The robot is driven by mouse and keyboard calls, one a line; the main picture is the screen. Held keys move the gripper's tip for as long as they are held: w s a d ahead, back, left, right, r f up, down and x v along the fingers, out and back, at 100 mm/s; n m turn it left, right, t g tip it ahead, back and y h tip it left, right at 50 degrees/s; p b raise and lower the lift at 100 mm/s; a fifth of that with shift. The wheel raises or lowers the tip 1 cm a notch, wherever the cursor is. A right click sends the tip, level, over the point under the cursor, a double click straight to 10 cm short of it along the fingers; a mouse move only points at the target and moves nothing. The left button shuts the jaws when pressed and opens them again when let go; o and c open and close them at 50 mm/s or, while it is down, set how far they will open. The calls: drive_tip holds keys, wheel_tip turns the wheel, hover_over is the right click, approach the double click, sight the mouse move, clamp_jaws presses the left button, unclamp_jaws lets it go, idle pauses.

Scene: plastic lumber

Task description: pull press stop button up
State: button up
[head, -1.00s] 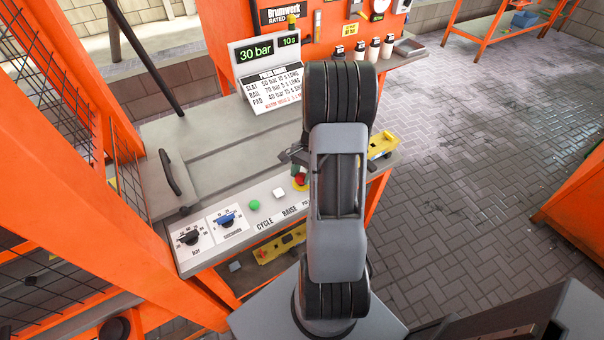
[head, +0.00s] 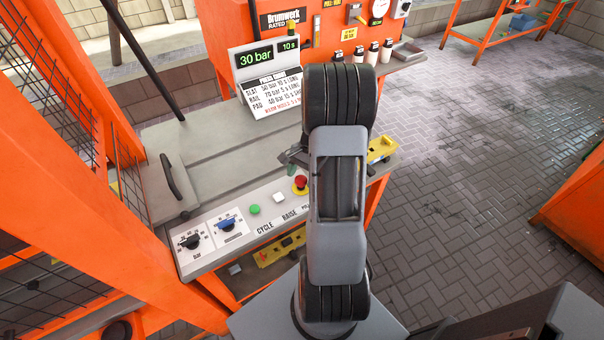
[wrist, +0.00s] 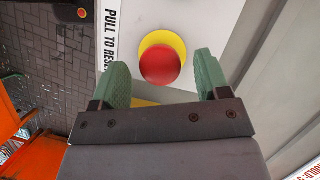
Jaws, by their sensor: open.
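The red stop button (head: 300,183) sits on a yellow disc on the press's pale control panel, right of the green button. In the wrist view the stop button (wrist: 160,64) shows ahead of my gripper (wrist: 158,80), centred between its two green fingers. The fingers are spread apart and hold nothing. They appear close to the button, but I cannot tell the height gap. In the head view my gripper (head: 290,165) is mostly hidden behind my arm, just above and left of the button. Lettering starting "PULL TO RE" runs beside the button in the wrist view.
The panel also holds a green button (head: 254,210), a white button (head: 279,197), a blue dial (head: 227,224) and a black dial (head: 192,241). A display (head: 262,54) reads 30 bar and 10 s.

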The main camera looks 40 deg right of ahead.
drive_tip(key=v, duration=1.3)
drive_tip(key=shift+d+r, duration=0.2)
drive_tip(key=shift+r, duration=0.15)
drive_tip(key=s+a+r+n+t+h, duration=0.2)
drive_tip(key=s+a+n, duration=0.2)
drive_tip(key=a+n, duration=0.3)
drive_tip(key=s+a+r+n+t+h, duration=0.1)
drive_tip(key=s+a+n, duration=0.3)
drive_tip(key=a, duration=1.3)
drive_tip(key=n+t+h, duration=0.1)
drive_tip(key=n, duration=0.3)
drive_tip(key=shift+s+a+r+t, duration=0.2)
drive_tip(key=shift+r+t, duration=0.2)
drive_tip(key=shift+c, duration=0.3)
